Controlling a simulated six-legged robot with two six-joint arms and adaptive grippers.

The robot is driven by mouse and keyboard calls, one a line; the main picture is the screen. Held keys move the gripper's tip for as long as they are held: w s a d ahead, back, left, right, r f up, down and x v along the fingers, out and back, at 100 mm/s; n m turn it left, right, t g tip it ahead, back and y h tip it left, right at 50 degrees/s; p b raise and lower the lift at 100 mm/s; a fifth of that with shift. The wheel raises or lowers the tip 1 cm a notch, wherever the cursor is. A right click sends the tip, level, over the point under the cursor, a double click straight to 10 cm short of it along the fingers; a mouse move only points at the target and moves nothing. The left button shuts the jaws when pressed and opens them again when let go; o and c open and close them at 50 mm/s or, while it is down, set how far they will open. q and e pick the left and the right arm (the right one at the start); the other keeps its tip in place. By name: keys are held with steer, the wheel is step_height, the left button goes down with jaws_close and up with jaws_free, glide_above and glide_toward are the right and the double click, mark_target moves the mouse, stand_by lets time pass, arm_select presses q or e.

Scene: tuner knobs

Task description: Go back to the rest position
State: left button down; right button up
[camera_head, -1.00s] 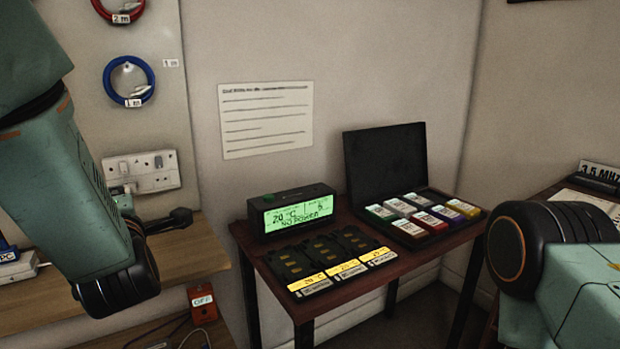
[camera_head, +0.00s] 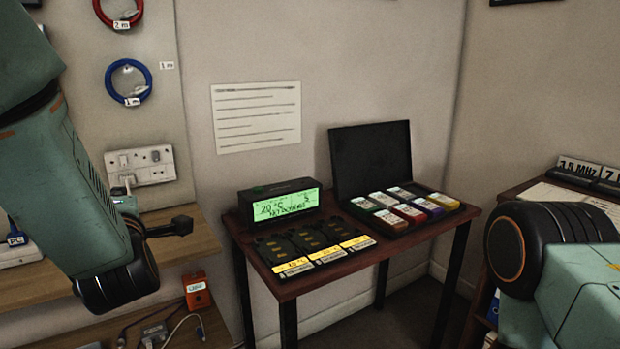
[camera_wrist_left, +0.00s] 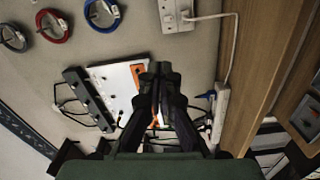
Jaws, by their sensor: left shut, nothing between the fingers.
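My left arm comes down from the upper left in the head view. Its dark gripper (camera_head: 180,227) points right, in front of the wooden shelf by the wall. In the left wrist view its fingers (camera_wrist_left: 160,72) are together with nothing between them, in front of a white panel (camera_wrist_left: 120,85) with an orange patch. My right arm shows at the right edge of the head view, but its gripper is out of the frame.
A dark red table (camera_head: 350,268) holds a lit green display (camera_head: 287,205), black battery-like packs (camera_head: 300,245) and an open black case (camera_head: 370,160) with coloured blocks. A wooden shelf (camera_head: 35,285), wall sockets (camera_head: 140,165) and a red-orange box (camera_head: 197,290) are at left.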

arm_select(q)
steer(key=s+d+f+m+g+h, duration=0.2)
steer(key=f+m, duration=0.4)
steer(key=f, duration=0.2)
steer(key=s+d+f+m+g+h, duration=0.2)
steer(key=s+f+m+h, duration=0.1)
steer(key=f+m, duration=0.3)
steer(key=s+d+f+m+g+h, duration=0.2)
steer(key=f+m, duration=0.3)
steer(key=f, duration=0.4)
steer(key=s+d+f+m+g, duration=0.1)
steer(key=s+f+g, duration=0.2)
steer(key=s+f, duration=0.3)
steer(key=s+d+f+m+g+h+p, duration=0.1)
steer(key=s+f, duration=0.6)
steer(key=s, duration=0.7)
steer(key=s+d+f+m+g+h, duration=0.1)
steer(key=s+f+m+g, duration=0.2)
steer(key=s, duration=0.8)
step_height(320, 180, down, 3)
steer(key=g, duration=0.2)
steer(key=shift+f+g+p, duration=0.15)
steer(key=shift+g+p, duration=0.15)
steer(key=shift+p, duration=0.05)
